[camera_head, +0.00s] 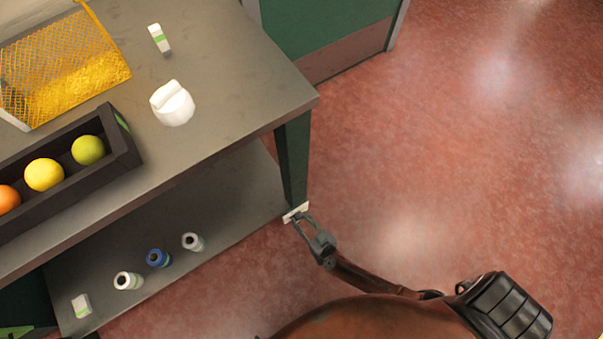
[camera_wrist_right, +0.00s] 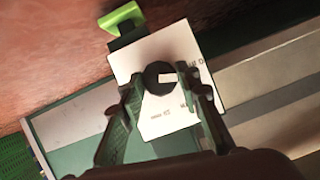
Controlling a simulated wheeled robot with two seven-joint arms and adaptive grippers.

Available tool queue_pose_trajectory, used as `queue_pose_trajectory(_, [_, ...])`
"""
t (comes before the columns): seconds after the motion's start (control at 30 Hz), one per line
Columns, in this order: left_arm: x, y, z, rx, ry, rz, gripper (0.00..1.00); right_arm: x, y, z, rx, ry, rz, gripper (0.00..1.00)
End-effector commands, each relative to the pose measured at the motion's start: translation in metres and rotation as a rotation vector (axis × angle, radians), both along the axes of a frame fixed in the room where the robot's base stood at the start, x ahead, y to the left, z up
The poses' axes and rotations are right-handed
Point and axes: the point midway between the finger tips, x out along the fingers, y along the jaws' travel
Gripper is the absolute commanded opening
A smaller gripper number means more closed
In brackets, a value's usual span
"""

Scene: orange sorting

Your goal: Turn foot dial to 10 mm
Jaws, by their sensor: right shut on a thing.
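The foot dial (camera_wrist_right: 157,72) is a round black knob with a pale mark. It sits on a white plate (camera_wrist_right: 178,48) with small printing, too blurred to read. In the head view the plate (camera_head: 290,216) shows as a white strip at the foot of the bench's green leg (camera_head: 293,165). My right gripper (camera_head: 299,222) is at the plate, with its fingers on either side of the dial, shut on it; they also show in the wrist view (camera_wrist_right: 161,84). The dial is hidden in the head view. My left gripper is not in view.
The grey bench top (camera_head: 215,85) overhangs the leg. Several small containers stand on the lower shelf (camera_head: 225,215). The red floor (camera_head: 430,170) to the right is clear.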

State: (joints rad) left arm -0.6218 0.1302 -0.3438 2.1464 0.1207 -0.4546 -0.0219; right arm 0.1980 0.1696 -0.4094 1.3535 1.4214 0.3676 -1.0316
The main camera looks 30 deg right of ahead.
Motion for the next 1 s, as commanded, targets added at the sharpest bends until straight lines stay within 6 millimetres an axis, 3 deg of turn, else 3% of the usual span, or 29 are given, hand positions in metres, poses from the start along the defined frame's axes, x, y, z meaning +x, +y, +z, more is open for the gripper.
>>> queue_pose_trajectory(0.43, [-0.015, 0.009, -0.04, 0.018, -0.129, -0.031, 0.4, -0.002, -0.005, -0.007, 0.416, 0.018, 0.005, 0.07])
queue_pose_trajectory(1.0, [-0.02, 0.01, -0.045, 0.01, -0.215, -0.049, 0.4, -0.001, -0.006, -0.006, 0.958, 0.035, 0.004, 0.07])
